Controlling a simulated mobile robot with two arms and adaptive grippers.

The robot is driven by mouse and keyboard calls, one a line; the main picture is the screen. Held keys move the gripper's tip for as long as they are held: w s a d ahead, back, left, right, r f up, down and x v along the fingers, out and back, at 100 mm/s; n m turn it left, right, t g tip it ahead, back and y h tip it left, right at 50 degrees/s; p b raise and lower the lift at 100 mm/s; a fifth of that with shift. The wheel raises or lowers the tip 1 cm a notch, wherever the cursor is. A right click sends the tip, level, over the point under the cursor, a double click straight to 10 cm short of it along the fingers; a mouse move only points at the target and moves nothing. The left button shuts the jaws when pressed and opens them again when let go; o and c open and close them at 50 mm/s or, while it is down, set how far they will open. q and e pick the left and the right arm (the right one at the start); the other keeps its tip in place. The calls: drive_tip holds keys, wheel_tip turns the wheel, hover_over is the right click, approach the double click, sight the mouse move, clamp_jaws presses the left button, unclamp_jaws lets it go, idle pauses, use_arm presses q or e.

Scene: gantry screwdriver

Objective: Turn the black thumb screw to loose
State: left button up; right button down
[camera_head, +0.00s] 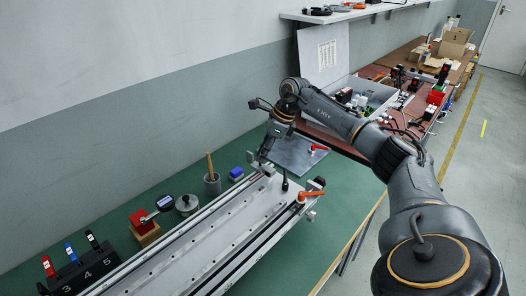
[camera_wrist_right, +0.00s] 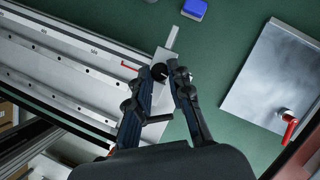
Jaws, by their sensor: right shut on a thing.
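The black thumb screw (camera_wrist_right: 159,71) shows in the right wrist view as a dark round knob at the end of the silver gantry rail (camera_wrist_right: 75,62). My right gripper (camera_wrist_right: 168,71) has its fingertips at the knob and is shut on it; the fingers partly cover it. In the head view my right gripper (camera_head: 262,160) reaches down to the far end of the long rail (camera_head: 195,240), and the screw itself is hidden or too small to tell there. My left gripper is in neither view.
An orange lever (camera_head: 312,195) and an upright black handle (camera_head: 285,183) stand near the rail's right end. A metal plate (camera_head: 292,152) lies behind.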

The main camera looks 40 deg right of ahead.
drive_tip(key=n, duration=0.1)
drive_tip(key=n+g, duration=0.1)
drive_tip(key=n, duration=0.1)
drive_tip(key=shift+w+d+r+n+y, duration=0.1)
drive_tip(key=shift+w+n+y, duration=0.1)
drive_tip(key=shift+n+y, duration=0.15)
drive_tip(key=shift+w+n+g+y+b, duration=0.15)
drive_tip(key=shift+n+g, duration=0.25)
drive_tip(key=shift+n, duration=0.5)
drive_tip(key=shift+s+n+g+y+b, duration=0.15)
drive_tip(key=shift+n+g, duration=0.25)
drive_tip(key=shift+n, duration=0.45)
drive_tip(key=shift+w, duration=0.1)
drive_tip(key=c, duration=1.2)
unclamp_jaws()
